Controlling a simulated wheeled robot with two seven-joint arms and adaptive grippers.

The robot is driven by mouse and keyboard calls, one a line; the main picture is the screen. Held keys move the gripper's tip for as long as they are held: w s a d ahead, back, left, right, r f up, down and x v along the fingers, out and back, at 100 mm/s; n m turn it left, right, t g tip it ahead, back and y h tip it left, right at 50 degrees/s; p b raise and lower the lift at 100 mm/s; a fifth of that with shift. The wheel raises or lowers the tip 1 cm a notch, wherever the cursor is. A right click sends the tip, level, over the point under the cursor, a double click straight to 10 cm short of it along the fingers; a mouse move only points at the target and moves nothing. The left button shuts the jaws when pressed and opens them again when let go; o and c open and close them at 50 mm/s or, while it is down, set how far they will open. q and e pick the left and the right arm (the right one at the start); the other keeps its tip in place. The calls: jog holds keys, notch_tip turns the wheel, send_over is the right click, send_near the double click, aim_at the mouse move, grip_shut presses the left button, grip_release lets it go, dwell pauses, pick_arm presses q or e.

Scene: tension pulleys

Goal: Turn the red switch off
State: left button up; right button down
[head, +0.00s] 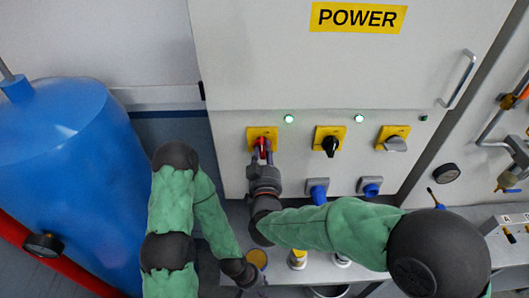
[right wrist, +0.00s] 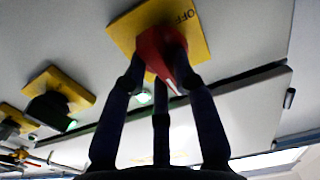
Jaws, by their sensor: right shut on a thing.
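The red switch (head: 264,143) is a rotary knob on a yellow plate (head: 253,131), at the left end of a row on the grey cabinet. In the right wrist view the red knob (right wrist: 150,45) has a white pointer mark, and its yellow plate (right wrist: 120,22) reads OFF at one side. My right gripper (head: 262,154) is shut on the red knob, with its dark fingers around it; they also show in the right wrist view (right wrist: 161,62). My left gripper (head: 252,285) is low at the bottom edge, away from the switch; its fingers are not clear.
A black switch (head: 330,145) and a grey switch (head: 394,143) sit to the right on yellow plates. Green lamps (head: 289,118) glow above. Blue sockets (head: 318,190) are below. A blue tank (head: 65,170) stands at left, and a bench (head: 325,268) runs below the cabinet.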

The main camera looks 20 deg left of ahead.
jog(key=n+p, duration=0.1)
jog(key=n, duration=0.4)
jog(key=shift+a+r, duration=0.1)
jog(key=shift+a, duration=0.05)
jog(key=n+p, duration=0.1)
jog(key=n, duration=0.2)
jog(key=shift+a+n+p, duration=0.1)
jog(key=shift+n+p, duration=0.2)
jog(key=shift+p, duration=0.05)
jog(key=n+p, duration=0.1)
jog(key=n, duration=0.3)
jog(key=shift+s+a+p, duration=0.1)
jog(key=shift+p, duration=0.25)
jog(key=shift+a+n+p, duration=0.1)
jog(key=shift+n+p, duration=0.65)
jog(key=shift+n, duration=1.55)
jog(key=c, duration=1)
grip_release()
jog(key=shift+s, duration=0.15)
